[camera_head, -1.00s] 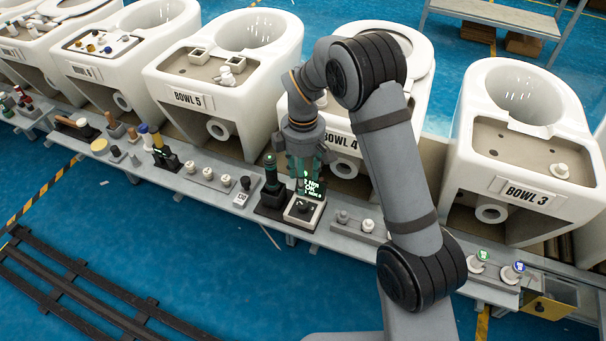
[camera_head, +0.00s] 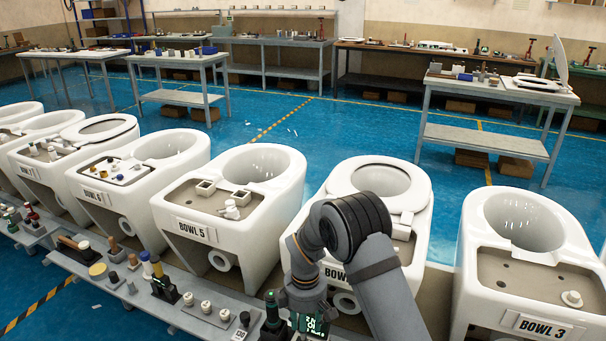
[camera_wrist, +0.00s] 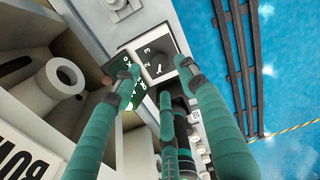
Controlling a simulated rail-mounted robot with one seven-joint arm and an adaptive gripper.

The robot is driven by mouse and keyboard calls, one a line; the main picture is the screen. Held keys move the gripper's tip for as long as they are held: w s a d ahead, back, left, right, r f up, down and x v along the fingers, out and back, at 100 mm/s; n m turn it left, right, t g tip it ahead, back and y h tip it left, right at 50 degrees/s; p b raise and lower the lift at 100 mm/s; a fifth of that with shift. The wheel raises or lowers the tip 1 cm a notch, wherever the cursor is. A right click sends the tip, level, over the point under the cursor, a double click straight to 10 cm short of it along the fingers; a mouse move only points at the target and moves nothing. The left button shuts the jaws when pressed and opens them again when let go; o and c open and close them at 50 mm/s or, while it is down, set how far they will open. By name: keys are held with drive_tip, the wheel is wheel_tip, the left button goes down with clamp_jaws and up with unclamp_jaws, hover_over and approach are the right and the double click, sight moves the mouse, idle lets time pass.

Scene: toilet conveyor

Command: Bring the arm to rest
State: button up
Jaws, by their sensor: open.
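Past the fingertips lie a grey box with a dark dial (camera_wrist: 157,62) and a dark panel with green lit text (camera_wrist: 122,88). A dark, green-topped tool (camera_wrist: 178,135) stands between the fingers in the picture; I cannot tell whether it touches them. In the head view my arm is bent in front of Bowl 4 (camera_head: 345,172), and the gripper is at the bottom edge, its fingertips mostly cut off.
A row of white toilet bowls, including Bowl 5 (camera_head: 250,165) and Bowl 3 (camera_head: 490,215), stands behind a grey ledge (camera_head: 150,300) carrying small tools and parts. Worktables (camera_head: 490,130) stand farther back, with open blue floor (camera_head: 330,125) between.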

wheel_tip(320, 180, down, 6)
drive_tip(key=shift+r, duration=0.1)
idle(0.5)
